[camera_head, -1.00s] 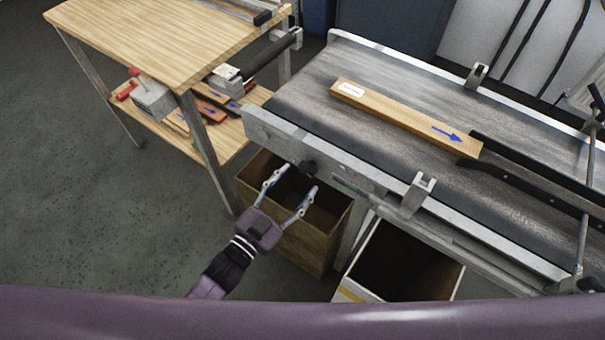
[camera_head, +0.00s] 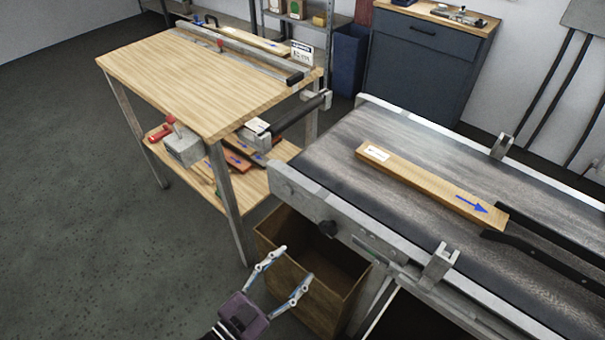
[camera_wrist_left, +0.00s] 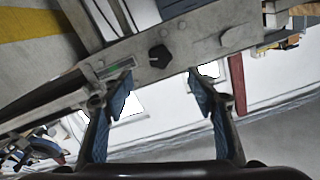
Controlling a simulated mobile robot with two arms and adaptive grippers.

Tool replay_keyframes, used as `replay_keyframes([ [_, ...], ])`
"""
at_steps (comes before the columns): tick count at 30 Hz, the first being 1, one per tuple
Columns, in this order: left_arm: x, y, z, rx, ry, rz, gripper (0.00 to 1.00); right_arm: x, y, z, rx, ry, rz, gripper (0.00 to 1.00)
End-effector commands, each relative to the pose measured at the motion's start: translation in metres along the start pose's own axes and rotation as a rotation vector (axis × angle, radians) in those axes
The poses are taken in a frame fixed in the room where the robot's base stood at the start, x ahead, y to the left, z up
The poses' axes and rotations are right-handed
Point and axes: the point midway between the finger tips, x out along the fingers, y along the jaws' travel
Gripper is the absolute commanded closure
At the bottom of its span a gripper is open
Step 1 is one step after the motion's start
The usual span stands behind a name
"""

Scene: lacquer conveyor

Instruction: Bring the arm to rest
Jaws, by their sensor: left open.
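My left gripper (camera_head: 276,273) is open and empty at the bottom of the head view, in front of the brown open box below the conveyor. Its two fingers are spread apart with nothing between them. In the left wrist view the open fingers (camera_wrist_left: 158,95) point toward the conveyor's side rail (camera_wrist_left: 190,45) and its black knob (camera_wrist_left: 159,56). They look apart from the rail. My right gripper is in neither view.
A wooden plank (camera_head: 430,186) with a blue arrow lies on the conveyor belt (camera_head: 345,180). A brown box (camera_head: 335,292) stands beneath the rail. A wooden workbench (camera_head: 150,75) with a lower shelf stands left. The floor (camera_head: 70,190) at left is clear.

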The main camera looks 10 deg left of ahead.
Motion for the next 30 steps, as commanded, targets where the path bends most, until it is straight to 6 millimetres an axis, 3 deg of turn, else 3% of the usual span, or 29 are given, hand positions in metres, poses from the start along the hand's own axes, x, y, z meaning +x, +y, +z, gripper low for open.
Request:
replay_keyframes([
  [5, 0.000, 0.000, 0.005, -0.003, -0.010, -0.002, 0.47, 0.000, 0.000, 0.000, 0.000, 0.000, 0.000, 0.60],
  [8, -0.003, 0.000, 0.030, -0.015, -0.067, -0.010, 0.47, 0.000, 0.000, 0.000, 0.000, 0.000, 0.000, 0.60],
  [11, -0.013, 0.001, 0.083, -0.045, -0.189, -0.027, 0.47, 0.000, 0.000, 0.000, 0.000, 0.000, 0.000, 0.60],
  [14, -0.033, 0.007, 0.150, -0.088, -0.351, -0.048, 0.47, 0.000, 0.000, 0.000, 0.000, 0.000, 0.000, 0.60],
  [18, -0.078, 0.023, 0.240, -0.161, -0.591, -0.073, 0.47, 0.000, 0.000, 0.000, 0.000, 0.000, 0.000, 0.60],
  [20, -0.102, 0.033, 0.275, -0.196, -0.694, -0.082, 0.47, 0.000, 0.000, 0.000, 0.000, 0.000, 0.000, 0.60],
  [24, -0.169, 0.067, 0.344, -0.285, -0.938, -0.095, 0.47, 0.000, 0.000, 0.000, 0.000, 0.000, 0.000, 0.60],
  [27, -0.224, 0.098, 0.381, -0.354, -1.112, -0.097, 0.47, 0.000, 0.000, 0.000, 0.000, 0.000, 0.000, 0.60],
  [30, -0.275, 0.131, 0.404, -0.419, -1.265, -0.092, 0.47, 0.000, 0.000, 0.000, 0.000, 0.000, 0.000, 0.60],
])
